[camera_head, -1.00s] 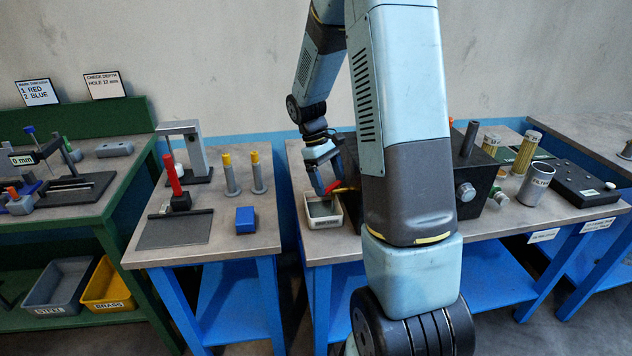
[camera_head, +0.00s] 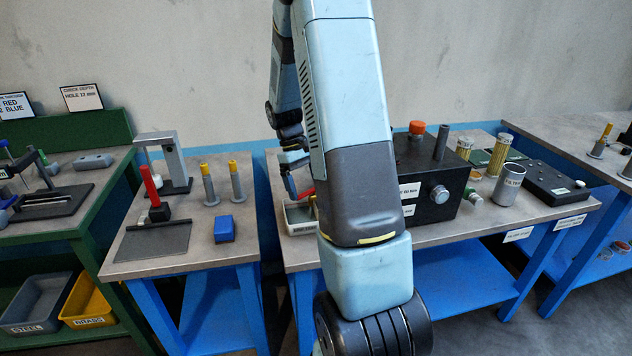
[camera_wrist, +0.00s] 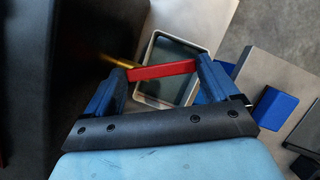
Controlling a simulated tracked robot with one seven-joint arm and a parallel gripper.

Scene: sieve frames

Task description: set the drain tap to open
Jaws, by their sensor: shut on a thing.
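The drain tap's red lever (camera_wrist: 162,70) lies across the middle of the wrist view, between the blue fingers of my gripper (camera_wrist: 163,74). My gripper is shut on it. The brass tap pipe (camera_wrist: 116,61) comes from the dark tank side at left and meets the lever's left end at an angle. A pale tray (camera_wrist: 148,101) with a dark inside lies below the lever. In the head view, my gripper (camera_head: 297,186) is over the tray (camera_head: 302,229), with a bit of red showing. My arm hides most of the tap there.
The black tank (camera_head: 433,207) with an orange cap (camera_head: 416,128) stands right of my arm. A grey can (camera_head: 508,186) is farther right. A blue block (camera_head: 224,229) sits on the left table, across a gap from this bench.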

